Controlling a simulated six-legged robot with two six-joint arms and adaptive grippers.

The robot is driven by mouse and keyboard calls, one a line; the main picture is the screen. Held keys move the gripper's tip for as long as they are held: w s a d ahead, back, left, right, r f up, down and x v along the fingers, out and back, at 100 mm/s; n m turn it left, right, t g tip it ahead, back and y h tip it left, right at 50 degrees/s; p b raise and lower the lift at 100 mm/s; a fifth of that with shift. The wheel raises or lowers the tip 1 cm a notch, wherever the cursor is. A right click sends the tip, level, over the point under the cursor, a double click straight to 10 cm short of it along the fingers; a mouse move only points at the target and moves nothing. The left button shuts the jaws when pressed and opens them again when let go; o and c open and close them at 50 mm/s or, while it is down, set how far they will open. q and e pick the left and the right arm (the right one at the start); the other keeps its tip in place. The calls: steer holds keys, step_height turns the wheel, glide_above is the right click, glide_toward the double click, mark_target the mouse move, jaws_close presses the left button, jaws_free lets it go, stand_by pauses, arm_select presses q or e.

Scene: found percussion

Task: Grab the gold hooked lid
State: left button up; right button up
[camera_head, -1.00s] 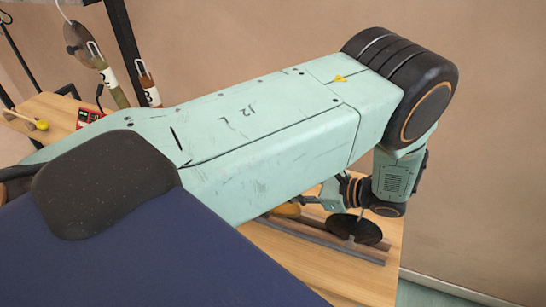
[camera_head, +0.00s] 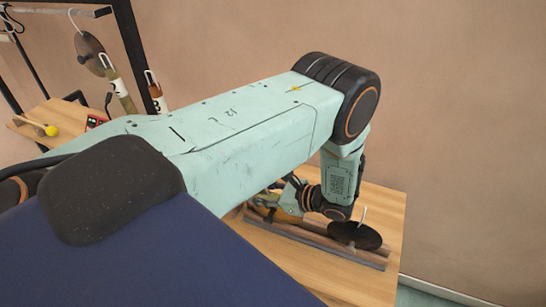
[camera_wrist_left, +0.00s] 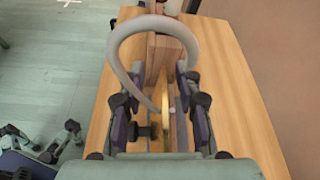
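The gold hooked lid (camera_wrist_left: 164,92) stands edge-on in the left wrist view, in a slot of a wooden rack. A thick grey hook (camera_wrist_left: 119,62) arches above it toward the camera. My left gripper (camera_wrist_left: 160,82) is open, with its fingers on either side of the lid; I see no clear contact. In the head view my left gripper (camera_head: 270,202) is low over the rack and mostly hidden behind my arm. A gold-orange edge shows there. My right gripper (camera_wrist_left: 42,135) appears small at the lower left of the wrist view, its fingers spread and empty.
A dark hooked lid (camera_head: 355,236) stands at the right end of the wooden rack (camera_head: 310,240), close to my left wrist. A frame with hanging items (camera_head: 92,52) stands at the back left. A yellow-headed mallet (camera_head: 50,130) lies there. The table's front right is clear.

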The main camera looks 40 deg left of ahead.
arm_select(q)
steer(key=shift+w+f, duration=0.1)
steer(key=shift+c, duration=0.2)
steer(key=shift+a+f, duration=0.1)
steer(key=shift+a, duration=0.1)
steer(key=c, duration=0.3)
steer(key=shift+d, duration=0.15)
jaws_close()
